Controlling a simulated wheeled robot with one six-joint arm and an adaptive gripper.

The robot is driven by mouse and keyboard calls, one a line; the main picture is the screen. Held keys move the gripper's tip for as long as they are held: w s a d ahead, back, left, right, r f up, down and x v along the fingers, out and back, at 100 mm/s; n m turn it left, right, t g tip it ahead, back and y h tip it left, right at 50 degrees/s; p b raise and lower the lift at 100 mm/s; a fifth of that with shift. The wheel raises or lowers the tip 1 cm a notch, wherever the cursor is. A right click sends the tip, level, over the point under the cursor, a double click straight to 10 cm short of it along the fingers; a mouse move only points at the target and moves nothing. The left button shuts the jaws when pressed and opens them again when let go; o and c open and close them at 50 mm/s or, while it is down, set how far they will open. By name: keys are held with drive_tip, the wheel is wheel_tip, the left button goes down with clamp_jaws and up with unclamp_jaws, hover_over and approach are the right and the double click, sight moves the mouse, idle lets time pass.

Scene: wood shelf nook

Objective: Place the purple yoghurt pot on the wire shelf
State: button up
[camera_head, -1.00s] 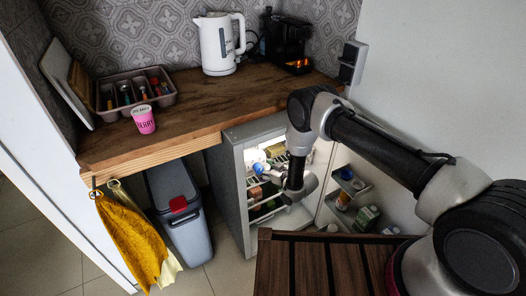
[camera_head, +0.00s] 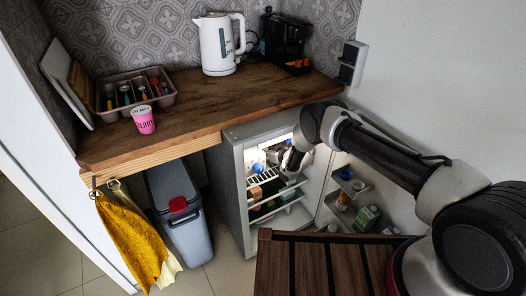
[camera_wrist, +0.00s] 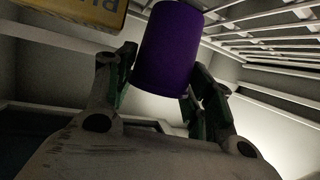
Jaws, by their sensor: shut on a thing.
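The purple yoghurt pot (camera_wrist: 168,48) is between the two fingers of my gripper (camera_wrist: 160,78) in the wrist view, with its top end cut by the frame edge. My gripper is shut on it. In the head view my gripper (camera_head: 282,158) is inside the open fridge, at the upper shelf level, and the pot cannot be made out there. The wire shelf (camera_wrist: 268,38) shows as pale bars at the upper right of the wrist view. It also shows in the head view (camera_head: 264,178). I cannot tell whether the pot touches it.
A yellow box (camera_wrist: 75,10) with dark lettering is close to the pot's left in the wrist view. Fridge walls (camera_head: 239,190) and the open door with its stocked racks (camera_head: 350,190) flank my arm. A pink berry pot (camera_head: 144,119) stands on the wooden counter (camera_head: 215,105).

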drive_tip(key=shift+f, duration=0.15)
drive_tip(key=o, duration=1.2)
drive_tip(key=shift+s+d+r, duration=0.1)
drive_tip(key=shift+r, duration=0.1)
drive_tip(key=v, duration=0.7)
drive_tip(key=shift+d, duration=0.1)
